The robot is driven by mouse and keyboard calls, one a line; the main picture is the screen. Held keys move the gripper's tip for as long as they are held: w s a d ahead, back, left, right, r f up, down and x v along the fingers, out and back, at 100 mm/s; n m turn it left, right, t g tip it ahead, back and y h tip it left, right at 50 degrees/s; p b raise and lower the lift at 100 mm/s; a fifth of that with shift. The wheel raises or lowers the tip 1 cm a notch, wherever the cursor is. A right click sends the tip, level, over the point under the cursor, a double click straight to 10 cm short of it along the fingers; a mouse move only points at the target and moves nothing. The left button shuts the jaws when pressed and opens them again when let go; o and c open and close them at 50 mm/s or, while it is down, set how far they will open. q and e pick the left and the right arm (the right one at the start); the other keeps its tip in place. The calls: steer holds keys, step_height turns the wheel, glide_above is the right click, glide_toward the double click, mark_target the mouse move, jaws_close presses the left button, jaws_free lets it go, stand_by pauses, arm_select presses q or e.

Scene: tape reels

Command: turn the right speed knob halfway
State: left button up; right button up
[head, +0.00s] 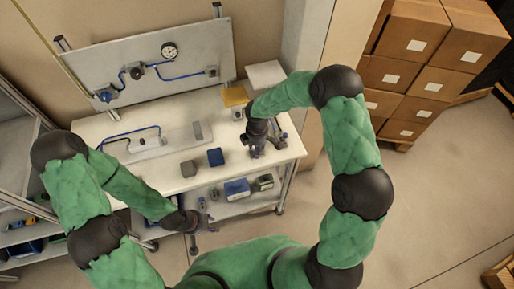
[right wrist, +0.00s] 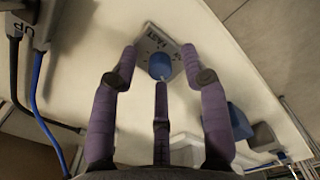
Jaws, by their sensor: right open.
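In the right wrist view, a blue round knob (right wrist: 160,66) sits on a small grey plate with dark lettering (right wrist: 171,43) on the pale table. My right gripper (right wrist: 160,62) is open, with purple-grey fingers spread on both sides of the knob and one finger below it in the picture. I cannot tell whether any finger touches the knob. In the head view my right gripper (head: 262,146) is low over the table's right end and hides the knob. My left gripper (head: 208,217) is in front of the table's front edge, with its fingers apart and nothing between them.
A panel with a gauge (head: 168,50) stands behind. Boxes with cables (right wrist: 36,22) flank the plate in the wrist view. Cartons (head: 425,50) are stacked at right.

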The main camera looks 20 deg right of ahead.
steer(key=shift+f, duration=0.15)
jaws_close()
